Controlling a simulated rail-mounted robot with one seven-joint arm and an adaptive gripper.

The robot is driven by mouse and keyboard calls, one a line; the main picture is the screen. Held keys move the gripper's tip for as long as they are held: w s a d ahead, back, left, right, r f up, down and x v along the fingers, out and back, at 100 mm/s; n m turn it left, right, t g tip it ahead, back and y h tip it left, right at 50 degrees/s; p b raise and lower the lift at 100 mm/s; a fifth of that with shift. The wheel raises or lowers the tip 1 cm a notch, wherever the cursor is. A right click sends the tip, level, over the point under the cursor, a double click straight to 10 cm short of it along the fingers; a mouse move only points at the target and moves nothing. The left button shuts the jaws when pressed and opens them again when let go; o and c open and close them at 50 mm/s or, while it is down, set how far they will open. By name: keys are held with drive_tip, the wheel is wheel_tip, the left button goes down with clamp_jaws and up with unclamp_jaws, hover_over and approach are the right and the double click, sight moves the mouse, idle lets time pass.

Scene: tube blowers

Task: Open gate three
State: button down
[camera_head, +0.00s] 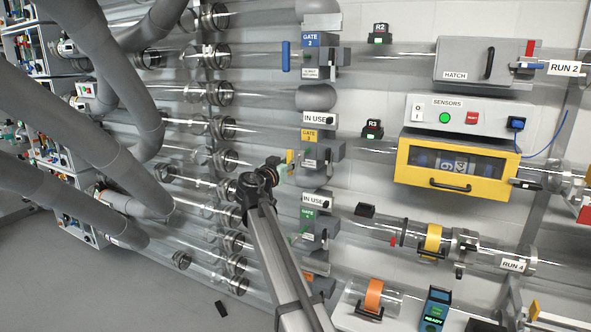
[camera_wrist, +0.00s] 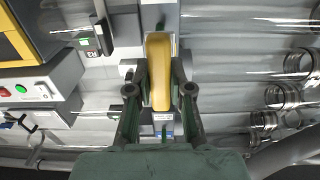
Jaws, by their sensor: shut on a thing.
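Gate three is a grey box (camera_head: 324,153) with a yellow label, on a clear tube in the middle of the head view. Its yellow handle (camera_head: 290,157) sticks out at the box's left side. In the wrist view the yellow handle (camera_wrist: 158,60) is large and runs between the fingers. My gripper (camera_head: 279,163) reaches the handle from the lower left, and in the wrist view my gripper (camera_wrist: 160,85) is shut on it, one finger on each side. The fingers hide part of the handle's sides.
Gate two, with a blue label (camera_head: 310,40) and blue handle (camera_head: 286,56), is above. A green-labelled gate (camera_head: 308,214) is below, close to my arm. IN USE signs (camera_head: 318,119) sit between gates. A yellow-framed window box (camera_head: 457,165) and sensor panel (camera_head: 459,114) stand to the right.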

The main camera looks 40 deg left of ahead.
drive_tip(key=shift+v, duration=0.8)
drive_tip(key=c, duration=1)
unclamp_jaws()
drive_tip(key=shift+c, duration=0.2)
drive_tip(key=v, duration=1.2)
